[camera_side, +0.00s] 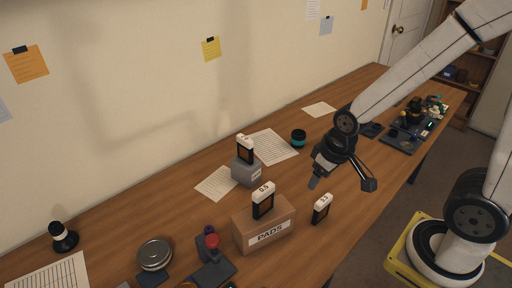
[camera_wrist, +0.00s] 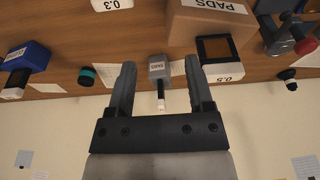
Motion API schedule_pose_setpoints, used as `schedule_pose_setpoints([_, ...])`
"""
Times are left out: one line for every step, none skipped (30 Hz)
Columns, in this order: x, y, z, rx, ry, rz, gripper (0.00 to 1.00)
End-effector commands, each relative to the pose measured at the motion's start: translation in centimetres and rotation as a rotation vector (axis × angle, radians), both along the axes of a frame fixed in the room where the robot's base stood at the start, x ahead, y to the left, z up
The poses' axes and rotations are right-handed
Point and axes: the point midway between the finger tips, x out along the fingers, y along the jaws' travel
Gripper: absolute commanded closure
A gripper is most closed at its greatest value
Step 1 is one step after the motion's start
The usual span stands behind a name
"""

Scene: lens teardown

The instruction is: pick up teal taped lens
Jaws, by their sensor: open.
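The teal taped lens (camera_side: 298,138) is a short black cylinder with a teal band. It stands on the wooden table beside a printed sheet, behind and to the left of my gripper in the side view. In the wrist view the lens (camera_wrist: 87,77) lies to the left of the left finger, outside the jaws. My gripper (camera_side: 315,182) is above the table, apart from the lens. In the wrist view my gripper (camera_wrist: 160,66) has its two fingers spread, with nothing held between them.
A cardboard PADS box (camera_side: 264,226) carries a 0.5 block (camera_side: 263,201). A grey box (camera_side: 246,171) carries another block (camera_side: 245,148). A 0.3 block (camera_side: 321,209) stands on the table near my gripper. A dark tray (camera_side: 404,141) with parts is at the right.

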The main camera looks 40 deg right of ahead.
Motion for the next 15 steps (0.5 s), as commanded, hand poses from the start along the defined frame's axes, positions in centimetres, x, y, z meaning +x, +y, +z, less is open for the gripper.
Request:
schedule_pose_setpoints([0.00, 0.00, 0.00, 0.000, 0.000, 0.000, 0.33])
schedule_pose_setpoints([0.00, 0.00, 0.00, 0.000, 0.000, 0.000, 0.24])
schedule_pose_setpoints([0.00, 0.00, 0.00, 0.000, 0.000, 0.000, 0.11])
schedule_pose_setpoints([0.00, 0.00, 0.00, 0.000, 0.000, 0.000, 0.01])
schedule_pose_setpoints([0.00, 0.00, 0.00, 0.000, 0.000, 0.000, 0.00])
schedule_pose_setpoints([0.00, 0.00, 0.00, 0.000, 0.000, 0.000, 0.00])
schedule_pose_setpoints([0.00, 0.00, 0.00, 0.000, 0.000, 0.000, 0.00])
schedule_pose_setpoints([0.00, 0.00, 0.00, 0.000, 0.000, 0.000, 0.00])
schedule_pose_setpoints([0.00, 0.00, 0.00, 0.000, 0.000, 0.000, 0.00])
schedule_pose_setpoints([0.01, 0.00, 0.00, 0.000, 0.000, 0.000, 0.00])
schedule_pose_setpoints([0.02, 0.00, 0.00, 0.000, -0.001, 0.000, 0.00])
schedule_pose_setpoints([0.08, -0.04, 0.00, -0.001, -0.002, -0.001, 0.00])
schedule_pose_setpoints([0.18, -0.09, -0.01, -0.001, -0.004, -0.001, 0.00])
schedule_pose_setpoints([0.31, -0.16, -0.02, -0.001, -0.006, -0.003, 0.00])
schedule_pose_setpoints([0.57, -0.30, -0.04, -0.003, -0.012, -0.006, 0.00])
